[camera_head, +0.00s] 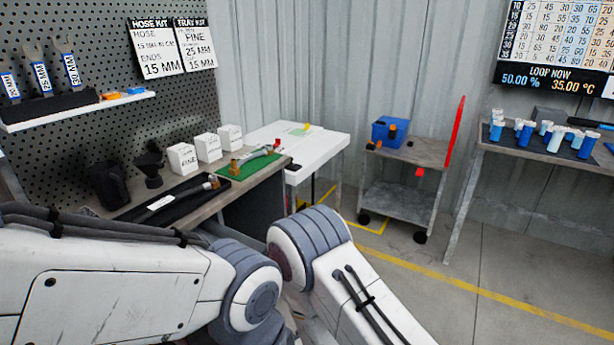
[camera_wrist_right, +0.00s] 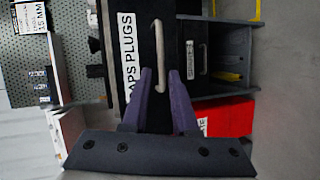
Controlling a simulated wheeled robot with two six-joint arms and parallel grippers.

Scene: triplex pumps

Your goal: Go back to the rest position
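My right gripper (camera_wrist_right: 160,72) shows in the right wrist view with its two dark purple fingers apart. Between and beyond the fingertips is a pale bar handle (camera_wrist_right: 158,50) on a dark drawer front (camera_wrist_right: 145,30) labelled "CAPS PLUGS" (camera_wrist_right: 129,60). The lower end of the handle appears between the fingers, but I cannot tell whether they touch it. In the head view, white and grey links of my arms fill the lower left and middle. Neither gripper shows there, and my left gripper is out of sight.
A workbench (camera_head: 262,178) with white boxes (camera_head: 183,158) and a green mat (camera_head: 250,164) stands at left. A cart (camera_head: 405,200) carries a blue box (camera_head: 390,131). A table (camera_head: 540,150) with blue-and-white cylinders stands at right. Floor (camera_head: 490,260) is clear at lower right.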

